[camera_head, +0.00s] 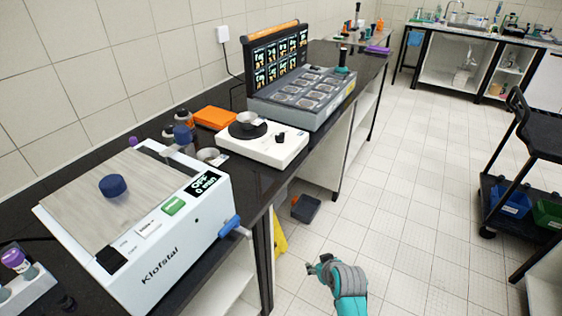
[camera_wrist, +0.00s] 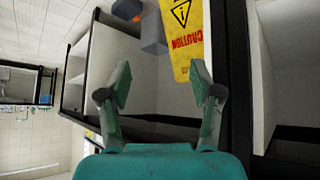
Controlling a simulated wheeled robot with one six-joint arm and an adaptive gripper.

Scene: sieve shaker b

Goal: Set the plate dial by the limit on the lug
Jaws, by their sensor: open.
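A white plate unit (camera_head: 235,141) stands on the black bench, with a round black plate (camera_head: 240,133) and a metal cup (camera_head: 247,120) on it. A small black knob (camera_head: 280,137), apparently its dial, sits right of the plate. Its setting is too small to read. I cannot make out a lug or a written limit. My gripper (camera_head: 318,266) is over the floor in front of the bench, well below and apart from the unit. In the wrist view, its fingers (camera_wrist: 160,84) are spread with nothing between them.
A white Klofstal machine (camera_head: 175,262) with a blue lever (camera_head: 229,225) and display reading OFF, 0 min, stands nearer on the bench. An orange box (camera_head: 214,118) and a grey unit (camera_head: 313,118) stand farther back. A yellow caution sign (camera_wrist: 182,40) is near the bench.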

